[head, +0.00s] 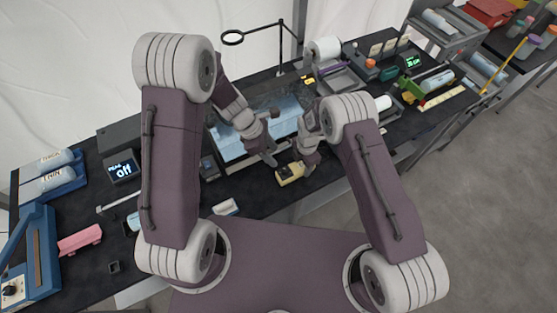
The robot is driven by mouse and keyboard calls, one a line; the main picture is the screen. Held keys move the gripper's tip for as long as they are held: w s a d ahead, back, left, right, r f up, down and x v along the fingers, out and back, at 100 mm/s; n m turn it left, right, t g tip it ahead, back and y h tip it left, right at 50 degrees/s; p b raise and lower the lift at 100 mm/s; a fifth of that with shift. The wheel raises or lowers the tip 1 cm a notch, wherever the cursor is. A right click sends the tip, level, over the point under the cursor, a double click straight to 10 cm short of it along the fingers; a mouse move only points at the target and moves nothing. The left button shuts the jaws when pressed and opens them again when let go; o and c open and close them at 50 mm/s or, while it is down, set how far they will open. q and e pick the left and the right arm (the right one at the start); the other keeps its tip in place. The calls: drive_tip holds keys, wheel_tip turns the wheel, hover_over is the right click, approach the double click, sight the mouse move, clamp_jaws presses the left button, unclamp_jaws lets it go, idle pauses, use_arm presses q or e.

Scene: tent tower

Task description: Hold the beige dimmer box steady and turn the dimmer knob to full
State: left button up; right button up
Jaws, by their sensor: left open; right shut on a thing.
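The beige dimmer box (289,175) is near the front edge of the dark bench, at the middle of the head view. My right gripper (298,167) is shut on the box from its right and far side and partly covers it. My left gripper (270,159) is open, just left of and beyond the box, apart from it as far as I can tell. The dimmer knob is too small to make out, so its setting cannot be told.
A light blue sheet (229,147) lies on the bench beyond the grippers. A magnifier on a stand (233,38) rises behind. A small display reading "Off" (123,169), a pink stapler-like thing (80,240) and a white block (226,207) are on the left.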

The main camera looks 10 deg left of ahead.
sight(285, 170)
use_arm(q)
drive_tip(key=d+f+m+g, duration=0.1)
drive_tip(key=f+m, duration=0.2)
drive_tip(key=d+f+m+g, duration=0.1)
drive_tip(key=d+f+m, duration=0.1)
drive_tip(key=f, duration=0.1)
drive_tip(key=d+f+m+g+y, duration=0.1)
drive_tip(key=f+m, duration=0.2)
drive_tip(key=f, duration=0.1)
drive_tip(key=shift+w+d+f+m, duration=0.1)
drive_tip(key=shift+w+d+m, duration=0.05)
drive_tip(key=shift+w+m, duration=0.15)
drive_tip(key=w+a+r+n, duration=0.1)
drive_tip(key=a+r, duration=0.2)
drive_tip(key=r, duration=0.9)
drive_tip(key=shift+w+a+r, duration=0.15)
drive_tip(key=shift+w+a, duration=0.2)
